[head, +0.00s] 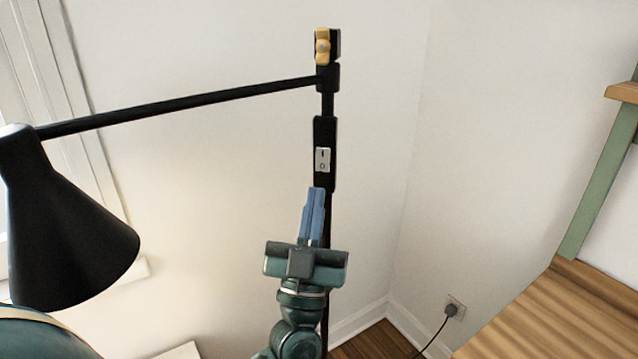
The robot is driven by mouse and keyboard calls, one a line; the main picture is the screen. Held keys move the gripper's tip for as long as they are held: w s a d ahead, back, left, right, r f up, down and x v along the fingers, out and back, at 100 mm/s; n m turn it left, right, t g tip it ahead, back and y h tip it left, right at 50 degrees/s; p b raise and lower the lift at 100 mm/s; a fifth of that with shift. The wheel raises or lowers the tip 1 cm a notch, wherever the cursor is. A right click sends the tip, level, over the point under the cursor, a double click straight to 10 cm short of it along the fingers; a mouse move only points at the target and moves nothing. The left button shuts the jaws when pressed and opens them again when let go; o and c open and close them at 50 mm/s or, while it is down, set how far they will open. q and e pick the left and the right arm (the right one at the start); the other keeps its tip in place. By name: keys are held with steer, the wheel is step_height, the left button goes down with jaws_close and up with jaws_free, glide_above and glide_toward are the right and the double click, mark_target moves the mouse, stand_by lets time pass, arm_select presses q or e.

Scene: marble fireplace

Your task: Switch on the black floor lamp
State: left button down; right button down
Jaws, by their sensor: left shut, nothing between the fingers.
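The black floor lamp shows in the head view, with its cone shade (65,235) at the left and a long arm running to an upright pole. A black box on the pole carries a pale rocker switch (322,160) marked with a line and a circle. A yellow knob (322,46) sits at the pole's top. My left gripper (317,192) is shut and empty, its blue fingers pointing up just below the switch. I cannot tell whether the fingertips touch the switch box. The lower pole is partly hidden behind my gripper. My right gripper is not in view.
A wooden surface (560,315) and a green post (600,185) stand at the right. A wall socket (455,307) with a plugged-in black cord is low on the right wall. White walls meet in a corner behind the lamp. A window frame is at the far left.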

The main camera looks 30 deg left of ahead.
arm_select(q)
steer(key=v, duration=0.4)
steer(key=shift+s+d+b, duration=0.15)
steer(key=shift+s+b, duration=0.2)
steer(key=shift+s, duration=0.3)
steer(key=shift+r, duration=0.1)
